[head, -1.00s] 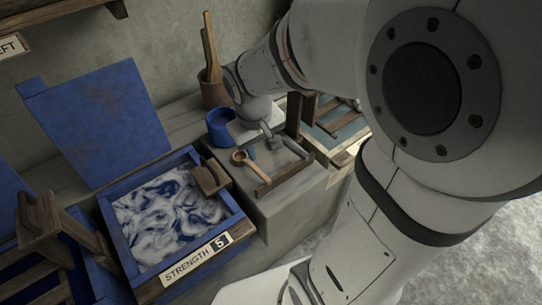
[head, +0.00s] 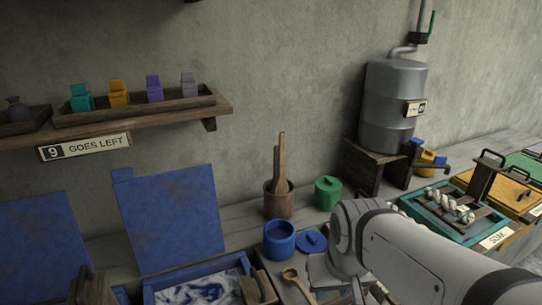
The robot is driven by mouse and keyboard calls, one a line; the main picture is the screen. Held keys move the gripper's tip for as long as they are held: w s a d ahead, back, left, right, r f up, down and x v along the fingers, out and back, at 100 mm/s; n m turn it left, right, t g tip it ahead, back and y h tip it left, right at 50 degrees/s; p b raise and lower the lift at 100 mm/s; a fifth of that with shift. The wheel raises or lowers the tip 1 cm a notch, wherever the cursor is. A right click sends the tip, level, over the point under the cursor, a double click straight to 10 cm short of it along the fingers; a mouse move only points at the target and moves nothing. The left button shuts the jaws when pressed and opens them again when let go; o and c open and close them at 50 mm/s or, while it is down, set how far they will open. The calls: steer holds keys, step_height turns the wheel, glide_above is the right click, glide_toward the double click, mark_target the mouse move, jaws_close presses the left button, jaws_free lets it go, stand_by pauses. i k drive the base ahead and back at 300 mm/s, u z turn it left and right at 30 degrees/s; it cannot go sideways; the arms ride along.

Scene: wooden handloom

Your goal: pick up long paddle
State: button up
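Two wooden paddle handles stand upright, leaning slightly, in a brown pot (head: 278,203) against the back wall in the head view. The taller one, the long paddle (head: 282,155), rises above a shorter one (head: 275,168). Their lower ends are hidden inside the pot. My gripper (head: 345,288) is low in the picture, in front and to the right of the pot and apart from it. Its fingers are mostly hidden or cut off by the bottom edge, so I cannot tell their opening.
A blue pot (head: 279,243) with its lid (head: 312,241) beside it stands in front of the brown pot. A green lidded pot (head: 328,193) is to its right. A wooden spoon (head: 297,284) lies in front. A shelf (head: 140,118) hangs above left; a metal tank (head: 392,105) stands right.

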mark_target(281, 187)
steer(key=u, duration=2.3)
steer(key=k, duration=1.05)
steer(key=z, duration=1.55)
steer(key=i, duration=1)
steer(key=z, duration=0.1)
